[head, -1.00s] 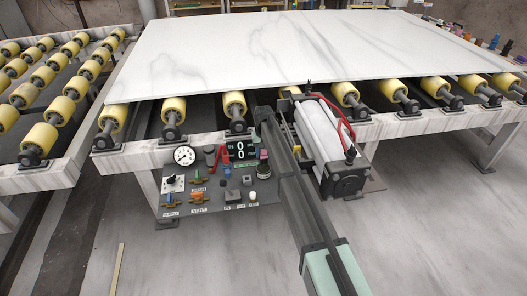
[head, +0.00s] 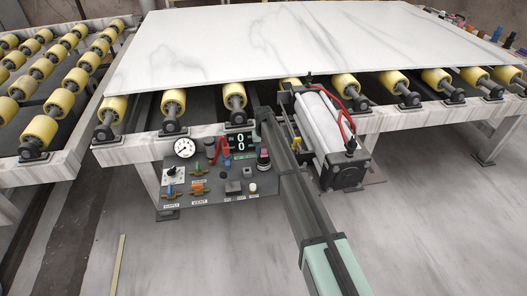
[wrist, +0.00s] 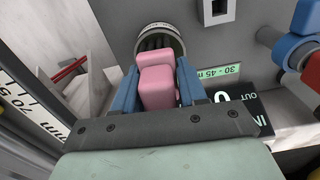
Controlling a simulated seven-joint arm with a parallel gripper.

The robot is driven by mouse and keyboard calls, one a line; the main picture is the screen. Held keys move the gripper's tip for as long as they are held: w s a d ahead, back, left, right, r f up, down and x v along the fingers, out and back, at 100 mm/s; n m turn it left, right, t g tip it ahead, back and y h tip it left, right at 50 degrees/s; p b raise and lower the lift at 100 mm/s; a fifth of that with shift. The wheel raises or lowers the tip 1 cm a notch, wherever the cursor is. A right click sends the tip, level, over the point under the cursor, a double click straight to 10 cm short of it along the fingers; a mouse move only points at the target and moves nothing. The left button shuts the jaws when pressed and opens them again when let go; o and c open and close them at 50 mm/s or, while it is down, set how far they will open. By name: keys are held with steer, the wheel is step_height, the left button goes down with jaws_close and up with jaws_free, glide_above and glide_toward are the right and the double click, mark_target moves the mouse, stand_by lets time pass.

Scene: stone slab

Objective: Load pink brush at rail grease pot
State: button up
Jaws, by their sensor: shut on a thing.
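The pink brush (wrist: 157,85) is a blocky pink handle between the two blue fingers of my gripper (wrist: 158,92), which is shut on it. Its far end overlaps the mouth of a round metal-rimmed pot (wrist: 160,31) with a dark inside. I cannot tell how deep its hidden tip reaches. In the head view the pot (head: 263,164) stands on the right part of the grey control panel, with a bit of pink showing at its top. My arm hides most of the gripper there.
The grey panel (head: 216,191) carries a gauge (head: 184,147), valves, knobs and a numeric display (head: 240,142). A grey cylinder with red hoses (head: 327,133) is close on the right. The marble slab (head: 290,45) lies on yellow rollers behind.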

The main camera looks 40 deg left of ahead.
steer(key=shift+f, duration=0.6)
stand_by(1.7)
steer(key=shift+r, duration=0.1)
steer(key=shift+r, duration=3.45)
